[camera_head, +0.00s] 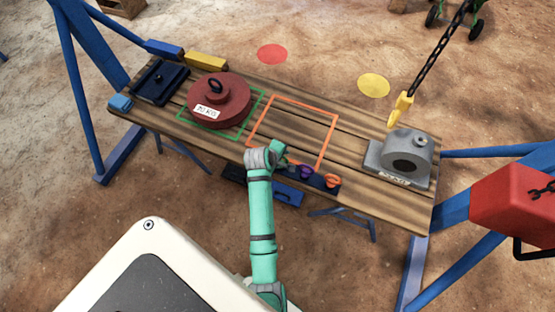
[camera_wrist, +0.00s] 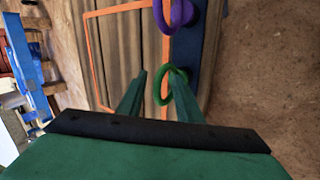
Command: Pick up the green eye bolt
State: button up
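The green eye bolt (camera_wrist: 156,84) shows as a ring in the wrist view, right by the fingertips of my gripper (camera_wrist: 157,73). The two fingers stand apart, and the right one overlaps part of the ring. I cannot tell whether that finger is in front of it or through it. In the head view my gripper (camera_head: 284,160) is over the front edge of the table and largely hides the green bolt. A purple eye bolt (camera_head: 304,172) and an orange one (camera_head: 331,181) stand to its right on a dark holder. The purple one also shows in the wrist view (camera_wrist: 173,16).
A yellow hook (camera_head: 401,108) hangs on a chain above the right side. The orange-outlined area (camera_head: 297,125) is bare.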

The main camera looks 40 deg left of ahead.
jog(key=shift+s+a, duration=0.15)
jog(key=shift+a, duration=0.1)
grip_shut()
jog(key=shift+r, duration=0.1)
